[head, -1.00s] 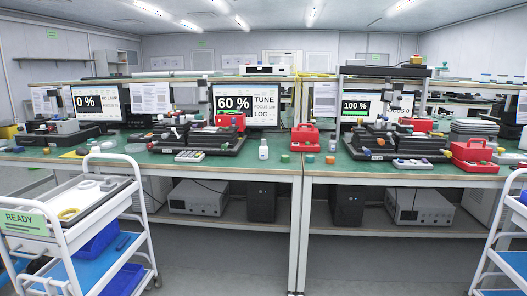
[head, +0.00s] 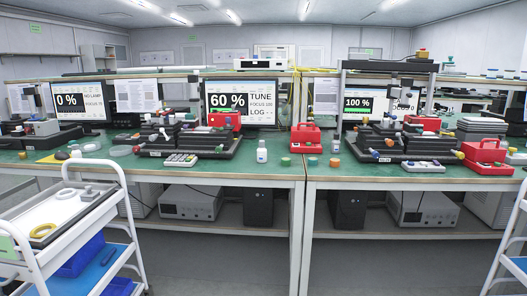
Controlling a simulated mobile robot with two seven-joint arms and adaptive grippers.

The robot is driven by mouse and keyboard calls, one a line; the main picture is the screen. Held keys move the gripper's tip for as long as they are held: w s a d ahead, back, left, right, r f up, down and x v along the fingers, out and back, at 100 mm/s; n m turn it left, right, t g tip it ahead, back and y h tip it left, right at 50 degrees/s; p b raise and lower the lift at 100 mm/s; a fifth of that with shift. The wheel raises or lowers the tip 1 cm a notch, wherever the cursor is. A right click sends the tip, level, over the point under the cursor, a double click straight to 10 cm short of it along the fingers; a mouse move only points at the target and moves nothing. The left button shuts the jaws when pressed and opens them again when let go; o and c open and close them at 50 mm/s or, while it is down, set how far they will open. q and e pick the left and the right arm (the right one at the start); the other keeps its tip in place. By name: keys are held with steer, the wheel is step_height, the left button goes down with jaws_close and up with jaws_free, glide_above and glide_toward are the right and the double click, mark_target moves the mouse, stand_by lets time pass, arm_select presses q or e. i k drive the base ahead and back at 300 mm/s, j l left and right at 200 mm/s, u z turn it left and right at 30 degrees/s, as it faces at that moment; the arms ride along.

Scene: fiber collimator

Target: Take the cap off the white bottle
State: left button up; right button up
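The small white bottle (head: 262,155) stands upright on the green bench top, left of the seam between the two benches. Its upper end looks pale; the cap is too small to make out clearly. Neither of my grippers shows in the head view, and nothing touches the bottle.
A red case (head: 305,138) stands right of the bottle, with a green knob (head: 285,162) near the bench edge. A keypad (head: 181,160) lies to the left. White carts (head: 70,205) stand at both sides. The floor (head: 225,265) between them is clear.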

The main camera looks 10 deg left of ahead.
mark_target(261, 153)
steer(key=i+j+z, duration=0.2)
steer(key=i+j, duration=0.75)
